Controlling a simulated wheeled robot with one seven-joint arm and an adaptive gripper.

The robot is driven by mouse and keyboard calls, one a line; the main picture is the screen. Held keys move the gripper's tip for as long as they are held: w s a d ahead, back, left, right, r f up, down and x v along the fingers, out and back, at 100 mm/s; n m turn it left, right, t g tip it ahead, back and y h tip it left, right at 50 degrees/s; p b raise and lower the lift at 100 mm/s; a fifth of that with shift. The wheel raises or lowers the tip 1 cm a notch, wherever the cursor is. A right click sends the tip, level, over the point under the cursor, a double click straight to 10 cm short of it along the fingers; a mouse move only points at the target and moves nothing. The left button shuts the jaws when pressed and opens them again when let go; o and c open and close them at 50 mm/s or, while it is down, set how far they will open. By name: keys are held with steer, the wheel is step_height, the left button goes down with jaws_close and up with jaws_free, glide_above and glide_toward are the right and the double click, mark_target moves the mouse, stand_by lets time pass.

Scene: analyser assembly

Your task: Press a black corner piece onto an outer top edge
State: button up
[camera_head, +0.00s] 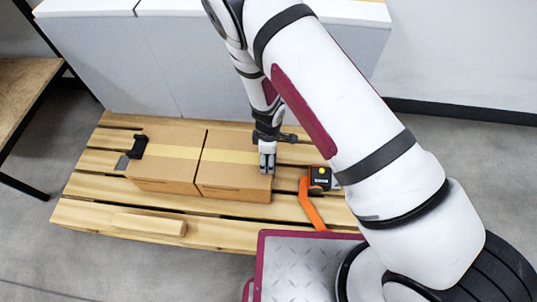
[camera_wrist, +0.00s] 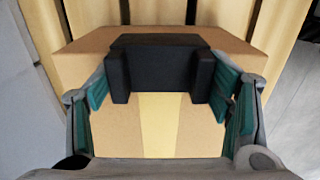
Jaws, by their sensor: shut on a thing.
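Two cardboard boxes, a left one (camera_head: 165,172) and a right one (camera_head: 232,177), stand side by side on a wooden pallet, with pale tape along their tops. A black corner piece (camera_head: 138,147) sits on the left box's outer top edge. My gripper (camera_head: 267,163) is at the right box's outer right end, pointing down. In the wrist view, its green finger pads are shut on a second black corner piece (camera_wrist: 160,65), in line with the tape (camera_wrist: 160,125). I cannot tell whether this piece touches the box. It is not clearly visible in the head view.
An orange-handled tool with a black body (camera_head: 320,178) lies right of the boxes on the pallet (camera_head: 215,235). A small grey piece (camera_head: 122,162) is at the left box's end. Grey panels (camera_head: 200,65) stand behind. A wooden bench (camera_head: 22,90) is at left.

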steer(key=o, duration=1.1)
steer(key=shift+r, duration=0.1)
steer(key=shift+r+p, duration=3.4)
steer(key=shift+p, duration=1.05)
steer(key=shift+w, duration=0.1)
